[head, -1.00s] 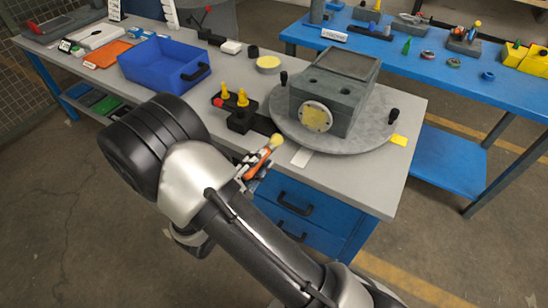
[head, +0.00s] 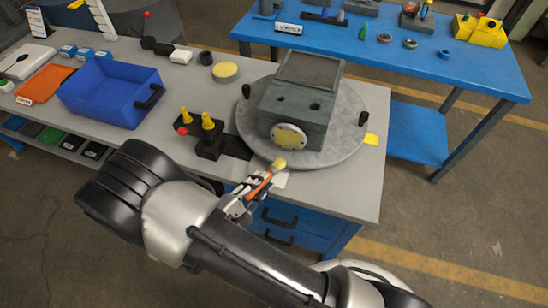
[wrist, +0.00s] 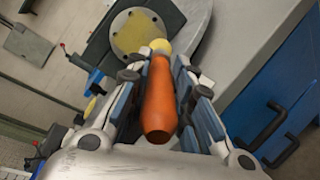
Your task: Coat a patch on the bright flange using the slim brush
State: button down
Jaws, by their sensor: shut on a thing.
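My gripper (head: 241,197) is shut on the slim brush (head: 258,187), whose orange handle lies between the fingers. Its yellow bristle tip (head: 278,165) points up toward the block. In the wrist view the orange handle (wrist: 158,100) runs away from me, with the yellow tip (wrist: 160,46) at its far end. The bright flange (head: 288,137) is a round plate with a yellowish face and pale rim on the front of a grey block (head: 294,108). It also shows in the wrist view (wrist: 137,33), just beyond the brush tip. Whether the tip touches it I cannot tell; in the head view they look apart.
The block stands on a round grey turntable (head: 345,135) with black knobs. A black fixture with yellow pegs (head: 207,137) stands to its left. A blue bin (head: 110,92), a round yellow-topped tin (head: 225,71) and an orange mat (head: 45,84) are further left.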

aim_at(279, 170)
jog(key=shift+w+f, duration=0.1)
jog(key=shift+w, duration=0.4)
jog(key=shift+w+d, duration=0.25)
jog(key=shift+w, duration=0.45)
jog(key=shift+w+d, duration=0.25)
jog(key=shift+w, duration=0.45)
jog(key=shift+w+d, duration=0.25)
jog(key=shift+w, duration=0.45)
jog(key=shift+w+d, duration=0.25)
jog(key=shift+w, duration=0.4)
jog(key=shift+s+d, duration=0.25)
jog(key=shift+d, duration=0.35)
jog(key=shift+s+d, duration=0.25)
jog(key=shift+d, duration=0.4)
jog(key=shift+s+d, duration=0.25)
jog(key=shift+d, duration=0.35)
jog(key=shift+b, duration=0.35)
jog(key=shift+w+a+b, duration=0.25)
jog(key=shift+a, duration=0.4)
jog(key=shift+w+a+b, duration=0.2)
jog(key=shift+w+a, duration=0.05)
jog(key=shift+a, duration=0.35)
jog(key=shift+w+a+b, duration=0.25)
jog(key=shift+a, duration=0.4)
